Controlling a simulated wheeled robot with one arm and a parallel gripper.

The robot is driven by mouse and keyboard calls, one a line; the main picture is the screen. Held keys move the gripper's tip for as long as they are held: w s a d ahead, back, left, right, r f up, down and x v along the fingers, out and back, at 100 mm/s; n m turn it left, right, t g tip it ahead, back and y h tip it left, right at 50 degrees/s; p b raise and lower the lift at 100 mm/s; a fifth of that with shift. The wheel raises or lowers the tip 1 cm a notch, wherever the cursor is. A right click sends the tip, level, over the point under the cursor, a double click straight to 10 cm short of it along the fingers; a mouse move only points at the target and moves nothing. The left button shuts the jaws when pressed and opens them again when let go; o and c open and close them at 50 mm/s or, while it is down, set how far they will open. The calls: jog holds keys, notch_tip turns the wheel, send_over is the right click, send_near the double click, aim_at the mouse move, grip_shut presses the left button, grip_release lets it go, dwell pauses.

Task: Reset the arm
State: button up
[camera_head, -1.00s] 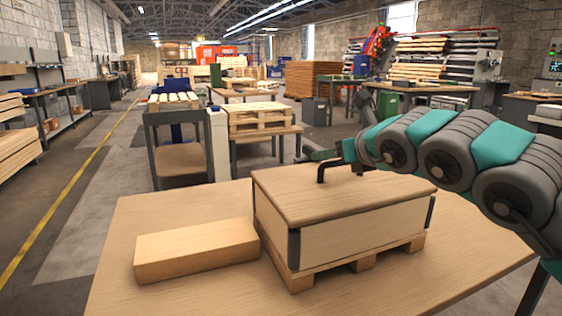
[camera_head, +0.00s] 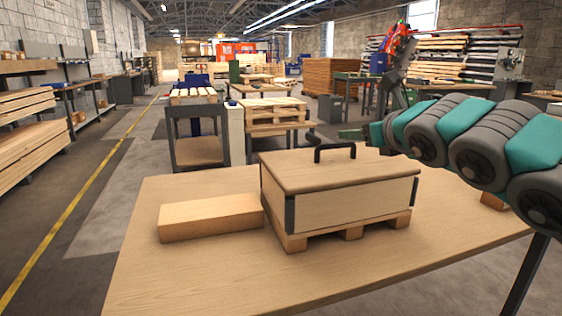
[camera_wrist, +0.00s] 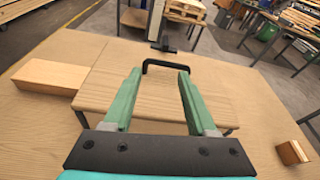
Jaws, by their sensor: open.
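My gripper is open and empty in the wrist view (camera_wrist: 158,100), with its two green fingers spread apart above the wooden lid. The lid's black handle (camera_wrist: 165,66) shows beyond the fingertips and not between them.
A wooden block (camera_head: 210,217) lies left of the box on the wooden table (camera_head: 190,275). Another small block (camera_wrist: 291,152) lies at the table's right side. A grey cart (camera_head: 198,140) and a stacked-pallet table (camera_head: 270,118) stand behind. The table's front left is clear.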

jog(key=s+a+r+n+t+y, duration=0.2)
jog(key=s+a+r+n, duration=0.1)
jog(key=r+n, duration=0.3)
jog(key=s+a+r+n+t+y, duration=0.1)
jog(key=s+a+r+n+t, duration=0.25)
jog(key=r, duration=0.45)
jog(key=s+a+f+n+g+y, duration=0.3)
jog(key=s+a+f+n+g, duration=0.15)
jog(key=a+n, duration=0.3)
jog(key=s+a+f+n+g+y, duration=0.3)
jog(key=s+a+f+n, duration=0.25)
jog(key=a+n, duration=0.2)
jog(key=s+d+f+n+g+h, duration=0.1)
jog(key=s+f+n+g+h, duration=0.15)
jog(key=f, duration=0.65)
jog(key=s+d+f+n+g+h, duration=0.2)
jog(key=f+g, duration=0.1)
jog(key=f, duration=0.6)
jog(key=s+d+f+n+g+h, duration=0.1)
jog(key=s+f+n+g+h, duration=0.15)
jog(key=f, duration=0.65)
jog(key=s+d+f+g+h, duration=0.5)
jog(key=s+d+f, duration=0.7)
jog(key=s+d, duration=0.3)
jog(key=shift+d+f+g+h, duration=0.4)
jog(key=shift+d+g, duration=0.2)
jog(key=shift+d, duration=0.2)
